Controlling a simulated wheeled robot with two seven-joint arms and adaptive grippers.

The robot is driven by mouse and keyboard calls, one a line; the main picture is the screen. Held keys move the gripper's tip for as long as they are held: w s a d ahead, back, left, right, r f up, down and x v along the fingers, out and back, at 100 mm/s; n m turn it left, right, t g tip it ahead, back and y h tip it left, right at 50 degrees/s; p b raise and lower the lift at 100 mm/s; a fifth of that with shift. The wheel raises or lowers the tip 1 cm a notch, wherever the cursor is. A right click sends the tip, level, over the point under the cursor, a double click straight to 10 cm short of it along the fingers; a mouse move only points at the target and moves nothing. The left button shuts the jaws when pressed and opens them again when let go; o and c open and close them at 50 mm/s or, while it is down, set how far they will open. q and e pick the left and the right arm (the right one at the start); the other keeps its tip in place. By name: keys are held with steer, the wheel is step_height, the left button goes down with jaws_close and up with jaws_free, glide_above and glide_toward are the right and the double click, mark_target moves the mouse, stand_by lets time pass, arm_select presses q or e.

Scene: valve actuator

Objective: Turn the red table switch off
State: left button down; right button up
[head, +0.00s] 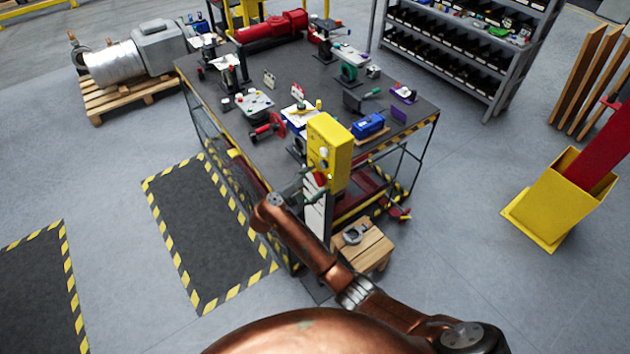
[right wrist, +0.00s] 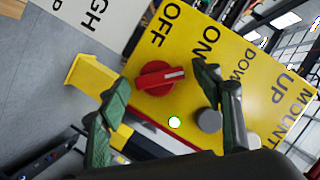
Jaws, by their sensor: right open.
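The red table switch (right wrist: 158,77) is a round knob on a yellow panel (right wrist: 262,95) in the right wrist view. Its pale pointer mark faces right in the picture, on the side of the ON label; the OFF label is above it. My right gripper (right wrist: 155,100) is open, with one green finger at lower left and one at right of the knob in the picture. I cannot tell whether either finger touches it. In the head view the yellow control box (head: 330,148) stands at the table's near corner, with my right gripper (head: 312,186) before its lower part. My left gripper is out of view.
Grey buttons (right wrist: 209,120) sit beside the right finger. The dark workbench (head: 215,85) holds several tools and a blue box (head: 368,125). A wooden stool (head: 365,250) stands below the control box.

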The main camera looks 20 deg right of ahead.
steer(key=shift+c, duration=0.5)
steer(key=c, duration=1)
